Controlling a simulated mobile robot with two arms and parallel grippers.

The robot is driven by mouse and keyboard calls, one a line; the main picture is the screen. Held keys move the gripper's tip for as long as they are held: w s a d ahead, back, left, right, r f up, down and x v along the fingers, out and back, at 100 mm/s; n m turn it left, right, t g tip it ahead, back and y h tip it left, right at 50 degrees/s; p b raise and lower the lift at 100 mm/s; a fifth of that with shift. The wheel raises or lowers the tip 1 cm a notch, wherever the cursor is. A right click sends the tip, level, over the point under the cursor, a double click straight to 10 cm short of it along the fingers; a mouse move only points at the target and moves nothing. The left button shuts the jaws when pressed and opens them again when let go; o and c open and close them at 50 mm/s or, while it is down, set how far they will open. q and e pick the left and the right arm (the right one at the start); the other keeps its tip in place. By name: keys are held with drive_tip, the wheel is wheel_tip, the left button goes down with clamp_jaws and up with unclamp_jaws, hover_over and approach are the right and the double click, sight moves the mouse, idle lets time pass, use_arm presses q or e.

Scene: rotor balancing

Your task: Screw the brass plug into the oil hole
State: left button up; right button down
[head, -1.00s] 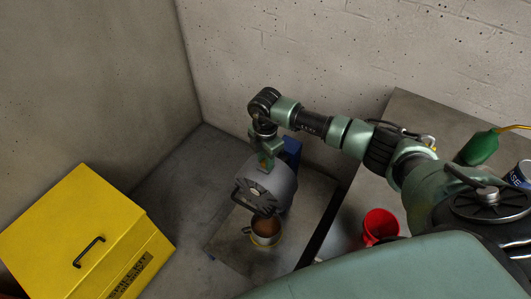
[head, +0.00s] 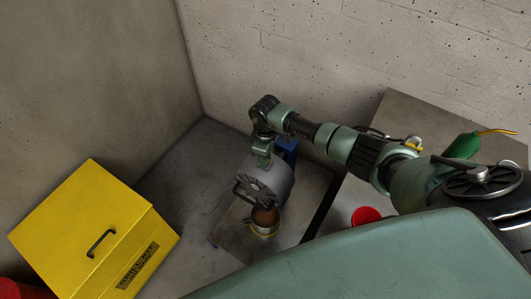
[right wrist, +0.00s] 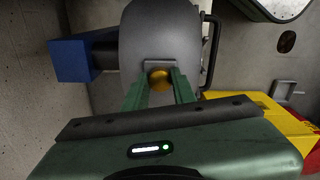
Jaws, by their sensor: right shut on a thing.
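My right gripper (head: 263,162) reaches down onto the top of the grey rounded housing (head: 277,181). In the right wrist view its two green fingers (right wrist: 159,84) are shut on the brass plug (right wrist: 160,78), which shows as a small gold round piece between the fingertips. The plug is at a small grey block (right wrist: 160,65) on the housing (right wrist: 160,30). The oil hole itself is hidden, and I cannot tell how deep the plug sits. My left gripper is not in view.
A metal cup with brown contents (head: 265,216) stands at the housing's front. A blue part (head: 288,148) is behind the housing. A yellow box (head: 80,220) stands at left. A red cup (head: 366,215) and a green oil can (head: 462,146) are on the right-hand bench.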

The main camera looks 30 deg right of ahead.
drive_tip(key=m+p, duration=0.2)
drive_tip(key=p, duration=0.1)
drive_tip(key=m+p, duration=0.2)
drive_tip(key=p, duration=0.1)
drive_tip(key=shift+s+a+r+m, duration=0.1)
drive_tip(key=shift+a+r+m, duration=0.1)
drive_tip(key=shift+a+m, duration=0.15)
drive_tip(key=shift+f+p, duration=0.15)
drive_tip(key=shift+p, duration=0.35)
drive_tip(key=shift+f+m, duration=0.2)
drive_tip(key=shift+m, duration=0.05)
drive_tip(key=shift+s+f, duration=0.1)
drive_tip(key=shift+f, duration=0.05)
drive_tip(key=c, duration=1.1)
unclamp_jaws()
drive_tip(key=shift+c, duration=0.2)
drive_tip(key=shift+o, duration=0.3)
drive_tip(key=shift+a, duration=0.15)
drive_tip(key=shift+d, duration=0.3)
